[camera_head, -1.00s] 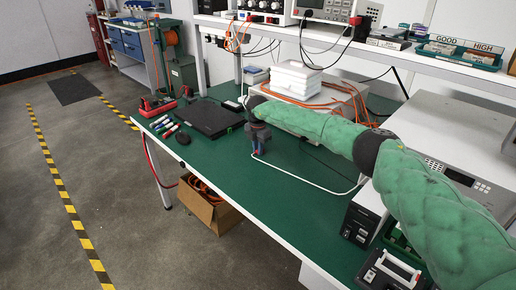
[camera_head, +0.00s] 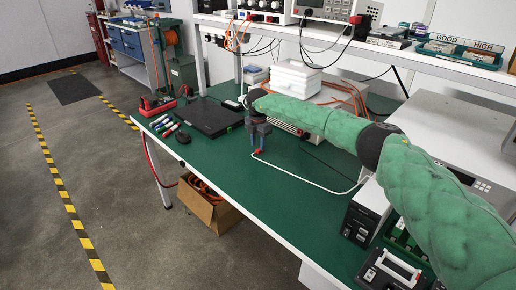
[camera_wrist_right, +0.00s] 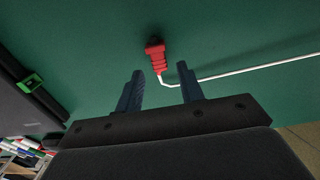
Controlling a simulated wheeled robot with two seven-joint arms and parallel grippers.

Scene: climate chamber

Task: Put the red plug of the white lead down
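The red plug (camera_wrist_right: 157,58) of the white lead lies on the green bench top, just beyond the fingertips of my right gripper (camera_wrist_right: 161,77). The right gripper's two dark blue fingers are apart, with nothing held between them. In the head view the plug (camera_head: 258,152) shows as a small red spot just under the right gripper (camera_head: 258,140). The white lead (camera_wrist_right: 240,70) runs from the plug to the right across the bench, and it also shows in the head view (camera_head: 300,178). My left gripper is in no view.
The green bench (camera_head: 225,180) is clear around the plug. A black laptop-like case (camera_head: 213,117), marker pens (camera_head: 166,126) and a dark mouse-like object (camera_head: 183,138) lie to the left. Stacked white trays (camera_head: 295,78) stand behind. Black devices (camera_head: 367,212) stand at the front right.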

